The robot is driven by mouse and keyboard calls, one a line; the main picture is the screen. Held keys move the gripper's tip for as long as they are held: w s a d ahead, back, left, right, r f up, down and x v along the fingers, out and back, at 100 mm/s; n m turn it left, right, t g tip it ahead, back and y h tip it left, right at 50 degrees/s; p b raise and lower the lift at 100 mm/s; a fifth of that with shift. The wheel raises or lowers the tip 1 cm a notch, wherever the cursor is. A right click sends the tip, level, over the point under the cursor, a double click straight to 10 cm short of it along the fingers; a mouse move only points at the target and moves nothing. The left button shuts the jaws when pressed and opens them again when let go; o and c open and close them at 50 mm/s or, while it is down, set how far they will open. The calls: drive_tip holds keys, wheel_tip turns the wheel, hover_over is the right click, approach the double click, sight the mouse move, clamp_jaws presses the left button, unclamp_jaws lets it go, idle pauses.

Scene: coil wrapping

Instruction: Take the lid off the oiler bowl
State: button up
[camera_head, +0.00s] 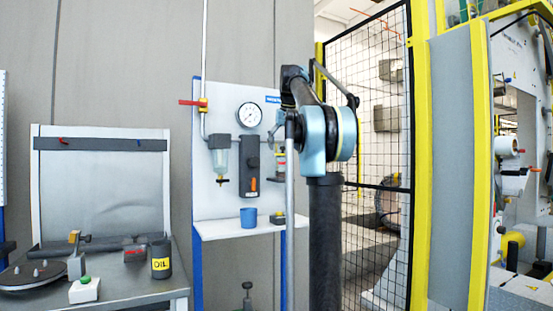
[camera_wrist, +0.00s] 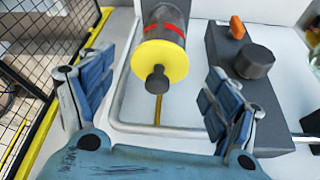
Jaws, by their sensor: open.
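The oiler (camera_wrist: 160,32) is a pale cylinder with a red band in the wrist view. A round yellow disc (camera_wrist: 150,66) with a dark knob (camera_wrist: 157,80) on it faces the camera and looks like its lid. It appears seated on the cylinder. My gripper (camera_wrist: 160,85) is open and empty, one blue finger on each side of the yellow disc and apart from it.
A dark grey valve block (camera_wrist: 248,95) with a black knob and orange lever sits close to my right-hand finger. A panel (camera_head: 223,110) carries a gauge (camera_head: 249,116), a clear bowl (camera_head: 220,162) and a shelf (camera_head: 235,230) with a blue cup (camera_head: 248,217). A mesh fence (camera_head: 375,120) stands to the right.

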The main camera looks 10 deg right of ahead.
drive_tip(key=shift+x, duration=1.15)
drive_tip(key=shift+c, duration=0.6)
drive_tip(key=c, duration=0.9)
drive_tip(key=shift+r, duration=0.15)
